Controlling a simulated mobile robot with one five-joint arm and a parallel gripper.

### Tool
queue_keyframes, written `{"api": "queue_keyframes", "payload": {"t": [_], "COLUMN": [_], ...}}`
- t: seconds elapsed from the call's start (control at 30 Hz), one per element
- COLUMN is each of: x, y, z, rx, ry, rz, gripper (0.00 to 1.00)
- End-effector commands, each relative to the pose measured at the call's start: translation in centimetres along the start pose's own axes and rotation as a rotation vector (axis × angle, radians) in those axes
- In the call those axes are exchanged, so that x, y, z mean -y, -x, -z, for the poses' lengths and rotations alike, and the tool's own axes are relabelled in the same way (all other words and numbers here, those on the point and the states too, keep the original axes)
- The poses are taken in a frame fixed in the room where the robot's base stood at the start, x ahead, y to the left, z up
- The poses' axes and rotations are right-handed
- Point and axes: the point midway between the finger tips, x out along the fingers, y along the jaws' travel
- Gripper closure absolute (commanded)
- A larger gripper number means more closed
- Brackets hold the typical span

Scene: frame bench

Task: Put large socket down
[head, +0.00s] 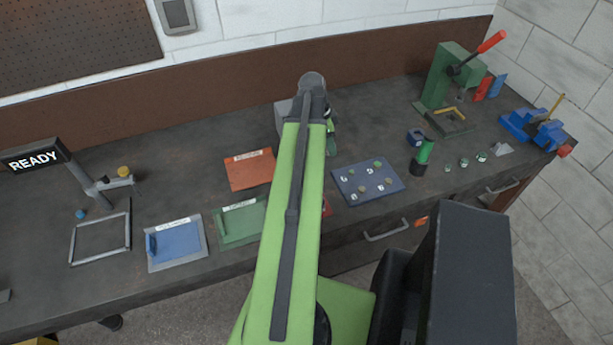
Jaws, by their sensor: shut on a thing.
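My green arm (300,200) reaches up the middle of the head view and folds over at its far end above the bench. A short green part of my arm beyond the fold shows just to its right. My gripper's jaws are hidden behind the arm, and so is anything in them. I cannot make out a large socket. Several small round pieces sit on a dark blue board (349,196) right of my arm. A few small green and grey round pieces (464,162) stand farther right on the bench.
The dark bench (165,205) holds an orange plate (250,172), a blue tray (176,246), a green tray (235,222) and a grey frame (72,248) on the left. A green press (440,75), a green-black cylinder (422,157) and a blue vise (520,125) stand right.

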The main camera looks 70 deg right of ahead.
Motion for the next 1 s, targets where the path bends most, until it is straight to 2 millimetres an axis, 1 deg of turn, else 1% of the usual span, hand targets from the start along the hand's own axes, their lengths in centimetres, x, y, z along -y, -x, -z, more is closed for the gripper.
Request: {"api": "queue_keyframes", "payload": {"t": [0.03, 0.2, 0.33, 0.43, 0.57, 0.67, 0.83, 0.9, 1.0], "x": [0.3, 1.2, 1.6, 1.8, 1.8, 1.8, 1.8, 1.8, 1.8], "y": [-1.4, -2.8, -3.2, -3.2, -3.1, -4.0, -7.0, -7.3, -6.9], "z": [-1.9, -6.8, -9.4, -10.2, -10.3, -10.6, -11.4, -11.5, -11.4], "rx": [0.000, 0.000, 0.000, 0.000, 0.000, 0.000, 0.000, 0.000, 0.000], "ry": [0.006, 0.004, 0.002, 0.001, -0.001, -0.001, 0.000, 0.000, 0.000], "rz": [0.001, 0.001, 0.000, -0.001, -0.001, -0.001, -0.001, 0.000, 0.000], "gripper": [1.00, 1.00, 1.00, 1.00, 1.00, 1.00, 1.00, 1.00, 1.00]}}
